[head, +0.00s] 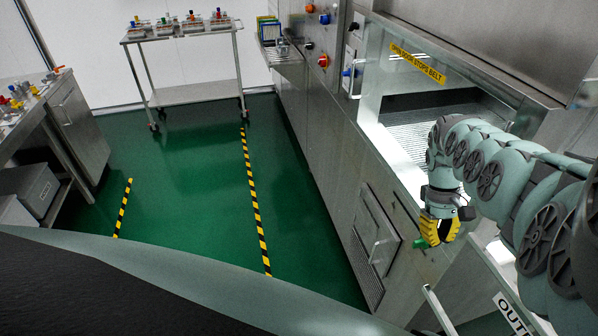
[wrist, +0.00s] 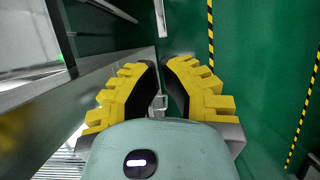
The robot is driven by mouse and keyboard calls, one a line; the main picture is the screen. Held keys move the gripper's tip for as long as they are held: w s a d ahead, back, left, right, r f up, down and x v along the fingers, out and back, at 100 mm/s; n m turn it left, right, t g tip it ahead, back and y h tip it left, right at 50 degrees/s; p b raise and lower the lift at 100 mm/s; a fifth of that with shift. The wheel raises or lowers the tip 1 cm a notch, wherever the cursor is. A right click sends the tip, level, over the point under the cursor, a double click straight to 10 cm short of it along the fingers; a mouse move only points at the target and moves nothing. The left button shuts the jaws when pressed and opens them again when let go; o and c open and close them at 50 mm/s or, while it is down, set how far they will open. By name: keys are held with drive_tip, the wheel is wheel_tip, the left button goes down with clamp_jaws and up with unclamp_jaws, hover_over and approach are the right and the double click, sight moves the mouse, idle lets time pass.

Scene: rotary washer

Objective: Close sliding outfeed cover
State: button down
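My gripper (head: 440,229) has yellow ribbed fingers and hangs beside the washer's front at the right of the head view. In the wrist view its fingertips (wrist: 160,64) are close together with a narrow gap, and nothing is clearly held. A small metal bracket-like part (wrist: 159,103) shows between the fingers; I cannot tell whether they touch it. A small green part (head: 422,243) is at the fingertips in the head view. A sign reading "OUTF" (head: 512,315), cut off, is on a panel at the lower right. I cannot clearly make out the outfeed cover or its position.
The steel washer (head: 335,140) has a lit opening with a mesh belt (head: 410,135) and a yellow label (head: 417,62). A metal rail (head: 440,312) is below my gripper. A trolley (head: 190,95) and side bench (head: 75,125) stand left. The green floor (head: 190,200) between is clear.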

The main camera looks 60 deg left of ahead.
drive_tip(key=shift+s+d+r+p, duration=0.15)
drive_tip(key=shift+s+d+p, duration=0.1)
drive_tip(key=shift+d+p, duration=0.65)
drive_tip(key=shift+s+d+r+p, duration=0.1)
drive_tip(key=shift+s+d+p, duration=0.1)
drive_tip(key=shift+d+p, duration=0.65)
drive_tip(key=shift+a, duration=0.1)
